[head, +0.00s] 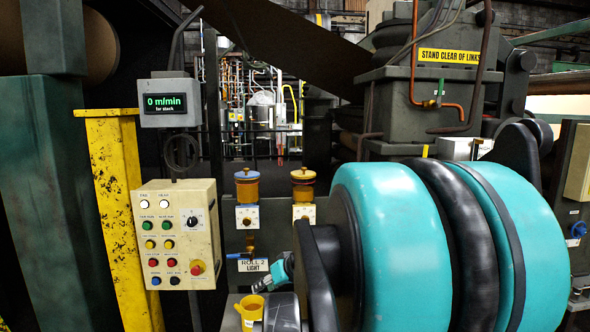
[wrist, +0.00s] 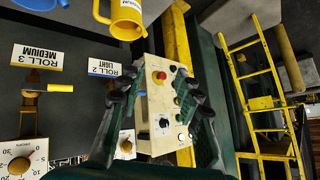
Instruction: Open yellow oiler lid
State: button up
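Two oilers stand on the dark panel in the head view. The right oiler (head: 303,186) has an amber body, a reddish band and a yellow-tan lid (head: 303,173). Both lids look shut. My gripper (head: 262,284) is below the oilers, near the "ROLL 2 LIGHT" label, apart from both lids. In the wrist view my gripper (wrist: 158,80) has its fingers spread with nothing between them; the oiler lids are out of that view.
A yellow jug (head: 250,308) stands just below my gripper; it also shows in the wrist view (wrist: 127,20), beside part of a blue jug (wrist: 38,4). A button box (head: 178,235) and yellow post (head: 122,210) stand at left. A blue-handled valve (head: 240,255) sits below the left oiler.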

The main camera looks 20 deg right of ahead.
jog(key=w+d+r+t, duration=0.4)
jog(key=w+d+r, duration=0.25)
jog(key=r, duration=0.45)
jog(key=t+h, duration=0.3)
jog(key=t, duration=0.3)
send_near(299, 172)
jog(key=s+d+r, duration=0.1)
jog(key=s+r, duration=0.1)
jog(key=s, duration=0.5)
jog(key=shift+y, duration=0.4)
jog(key=w, duration=0.5)
jog(key=w+a, duration=0.1)
jog(key=w, duration=1.1)
jog(key=shift+a+r, duration=0.15)
jog(key=shift+a, duration=0.2)
grip_shut()
